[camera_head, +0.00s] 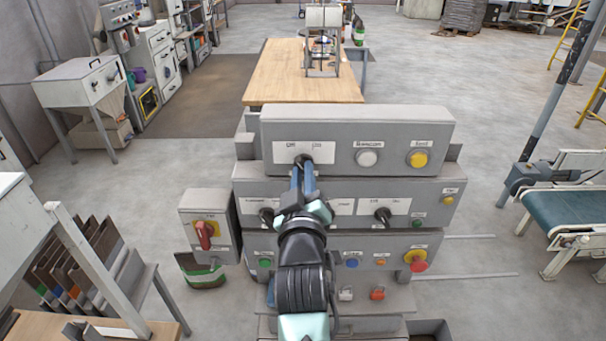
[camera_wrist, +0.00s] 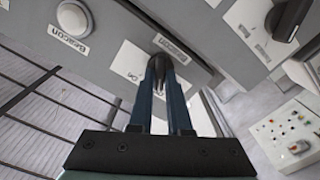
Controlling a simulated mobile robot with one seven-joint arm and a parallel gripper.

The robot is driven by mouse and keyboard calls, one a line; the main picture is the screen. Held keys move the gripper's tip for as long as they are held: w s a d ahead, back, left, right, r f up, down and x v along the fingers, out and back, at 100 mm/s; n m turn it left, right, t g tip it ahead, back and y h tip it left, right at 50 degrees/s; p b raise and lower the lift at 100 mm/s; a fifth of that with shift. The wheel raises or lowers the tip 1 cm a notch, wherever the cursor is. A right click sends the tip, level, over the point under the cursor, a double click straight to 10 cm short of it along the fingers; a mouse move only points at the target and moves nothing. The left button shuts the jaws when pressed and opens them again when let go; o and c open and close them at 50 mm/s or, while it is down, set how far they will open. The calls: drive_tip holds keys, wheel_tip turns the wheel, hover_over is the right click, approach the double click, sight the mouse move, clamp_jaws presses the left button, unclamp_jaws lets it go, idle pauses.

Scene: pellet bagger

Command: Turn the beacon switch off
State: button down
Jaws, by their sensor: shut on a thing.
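The beacon switch (camera_head: 303,159) is a small dark knob on a white plate, at the left of the top grey control box. It also shows in the wrist view (camera_wrist: 162,67), between my fingertips and beside a "Beacon" label. My gripper (camera_head: 304,174) has two blue fingers closed on the knob, also seen in the wrist view (camera_wrist: 163,76). The fingers hide part of the knob, so I cannot tell which way it points. A pale beacon lamp (camera_head: 367,158) sits to the right on the same box and looks unlit; it shows in the wrist view too (camera_wrist: 74,18).
Below are more boxes with dark knobs (camera_head: 383,215), buttons and a red emergency stop (camera_head: 417,261). A red-handled switch box (camera_head: 206,234) stands at the left. A wooden-topped table (camera_head: 285,75) is behind, and a conveyor (camera_head: 570,209) is at right.

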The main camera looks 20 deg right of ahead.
drive_tip(key=c, duration=0.9)
unclamp_jaws()
drive_tip(key=shift+o, duration=0.2)
drive_tip(key=b+v, duration=0.4)
drive_tip(key=v, duration=0.9)
drive_tip(key=s+a+r+m+t+y, duration=0.1)
drive_tip(key=s+a+r+t, duration=0.2)
drive_tip(key=r, duration=0.8)
drive_tip(key=s+a+r+m+t+y, duration=0.1)
drive_tip(key=s+a+r+t+y, duration=0.1)
drive_tip(key=r, duration=1)
drive_tip(key=s+a+r+m+t+y, duration=0.1)
drive_tip(key=s+a+r+t, duration=0.3)
drive_tip(key=r, duration=0.7)
drive_tip(key=shift+s+a+r+t+y, duration=0.2)
drive_tip(key=shift+a+t+y, duration=0.3)
drive_tip(key=shift+a, duration=0.05)
